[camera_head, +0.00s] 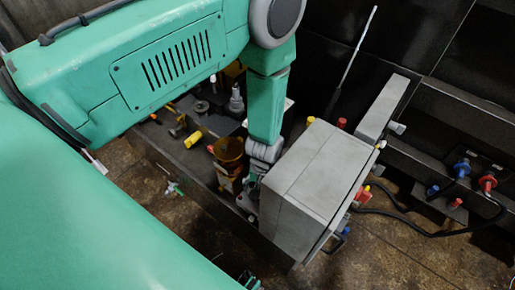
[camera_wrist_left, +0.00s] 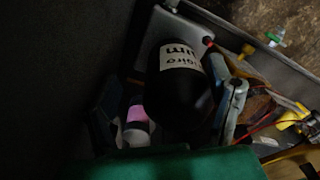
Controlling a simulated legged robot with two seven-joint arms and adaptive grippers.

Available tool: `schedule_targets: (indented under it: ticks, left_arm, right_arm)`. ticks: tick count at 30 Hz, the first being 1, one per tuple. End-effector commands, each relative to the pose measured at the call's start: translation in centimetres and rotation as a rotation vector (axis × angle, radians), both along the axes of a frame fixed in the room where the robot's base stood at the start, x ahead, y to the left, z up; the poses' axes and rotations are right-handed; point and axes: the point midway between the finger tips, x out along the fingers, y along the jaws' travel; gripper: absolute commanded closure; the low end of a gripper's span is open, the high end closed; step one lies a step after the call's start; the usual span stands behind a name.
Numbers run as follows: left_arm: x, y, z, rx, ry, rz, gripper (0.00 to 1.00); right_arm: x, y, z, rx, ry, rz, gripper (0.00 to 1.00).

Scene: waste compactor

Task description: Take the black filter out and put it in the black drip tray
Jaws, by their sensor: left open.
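A black rounded cylinder with a white printed label, which looks like the black filter (camera_wrist_left: 170,95), fills the middle of the left wrist view. My left gripper (camera_wrist_left: 168,108) is open, with one finger to the right of the cylinder and the other, dark, to its left. I cannot tell whether either finger touches it. In the head view my left gripper (camera_head: 250,190) is low beside the grey box (camera_head: 318,178), partly hidden by it. The filter cannot be made out there. I cannot single out the black drip tray with certainty. My right gripper is not in view.
An amber funnel (camera_head: 229,149) and a yellow object (camera_head: 193,139) stand left of my left gripper among several tools on a dark bench. A pink and white bottle (camera_wrist_left: 138,122) is close to the left finger. Red and blue connectors (camera_head: 487,182) with cables are at the right.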

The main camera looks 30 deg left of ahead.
Motion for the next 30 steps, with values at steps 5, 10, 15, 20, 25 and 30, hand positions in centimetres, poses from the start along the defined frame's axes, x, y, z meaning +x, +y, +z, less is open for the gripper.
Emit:
schedule_targets:
  ticks: [5,10,15,20,25,30]
  left_arm:
    - [-0.4,0.1,-0.4,-0.02,0.017,-0.192,0.18]
    - [1.1,1.8,-0.7,-0.026,0.008,-0.389,0.18]
    - [2.3,3.0,-0.6,-0.025,0.003,-0.575,0.18]
    - [2.5,3.3,-0.5,-0.022,0.002,-0.615,0.18]
    - [2.6,3.4,-0.4,-0.021,0.001,-0.611,0.36]
    - [2.6,3.4,-0.4,-0.022,0.0,-0.609,0.67]
  right_arm:
    - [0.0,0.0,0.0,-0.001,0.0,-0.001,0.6]
    - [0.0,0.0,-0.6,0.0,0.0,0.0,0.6]
    - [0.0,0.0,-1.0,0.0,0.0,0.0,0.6]
    - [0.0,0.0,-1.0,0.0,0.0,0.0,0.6]
    - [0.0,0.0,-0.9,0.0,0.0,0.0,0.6]
    - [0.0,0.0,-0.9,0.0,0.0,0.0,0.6]
